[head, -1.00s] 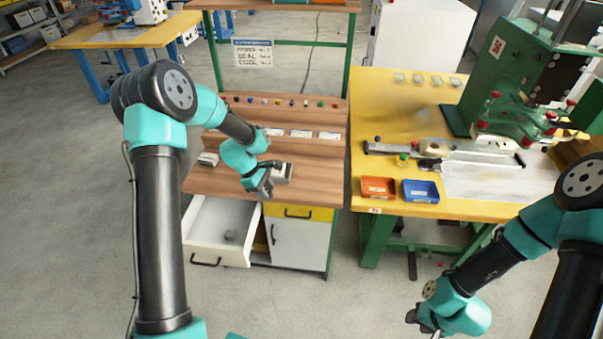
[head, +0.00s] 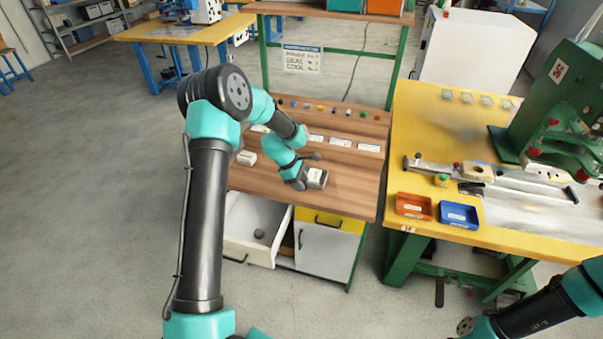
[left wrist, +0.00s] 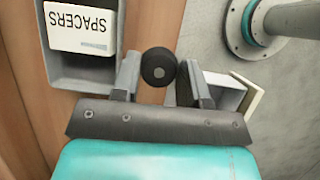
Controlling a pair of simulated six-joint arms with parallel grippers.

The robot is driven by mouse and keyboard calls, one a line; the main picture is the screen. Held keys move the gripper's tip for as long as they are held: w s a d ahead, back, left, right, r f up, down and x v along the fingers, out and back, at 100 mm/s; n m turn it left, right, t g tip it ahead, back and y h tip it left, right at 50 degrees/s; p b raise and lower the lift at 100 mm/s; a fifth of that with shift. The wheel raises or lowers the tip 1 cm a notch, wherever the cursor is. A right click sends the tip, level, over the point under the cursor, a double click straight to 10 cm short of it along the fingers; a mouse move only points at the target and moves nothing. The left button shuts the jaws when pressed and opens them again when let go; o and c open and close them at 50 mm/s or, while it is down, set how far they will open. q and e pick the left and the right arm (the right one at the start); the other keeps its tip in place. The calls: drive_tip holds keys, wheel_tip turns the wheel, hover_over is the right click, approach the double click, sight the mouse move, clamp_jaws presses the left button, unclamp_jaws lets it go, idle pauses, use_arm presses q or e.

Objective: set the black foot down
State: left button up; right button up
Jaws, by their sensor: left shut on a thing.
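The black foot (left wrist: 158,67) is a small round black piece with a grey centre, seen end-on in the left wrist view. My left gripper (left wrist: 160,78) is shut on it, one finger on each side. In the head view my left gripper (head: 298,183) is over the front part of the wooden bench (head: 350,190), beside a small grey box (head: 317,178). The foot cannot be made out there. Whether it touches anything below is not clear.
A box labelled SPACERS (left wrist: 82,27) is close to the left finger. The white drawer (head: 252,222) below the bench is open, with a small round grey thing (head: 259,234) inside. Orange (head: 413,206) and blue (head: 458,214) trays stand on the yellow table (head: 410,120).

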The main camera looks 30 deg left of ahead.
use_arm(q)
drive_tip(key=w+a, duration=0.1)
drive_tip(key=w, duration=0.1)
drive_tip(key=w+a, duration=0.2)
drive_tip(key=w, duration=0.1)
drive_tip(key=w+a+f, duration=0.1)
drive_tip(key=w+a, duration=0.1)
drive_tip(key=w, duration=0.1)
drive_tip(key=shift+w, duration=0.1)
drive_tip(key=shift+w+a, duration=0.1)
drive_tip(key=shift+w, duration=0.05)
drive_tip(key=shift+f, duration=1.75)
drive_tip(key=o, duration=0.6)
drive_tip(key=shift+f, duration=0.1)
drive_tip(key=v, duration=1.2)
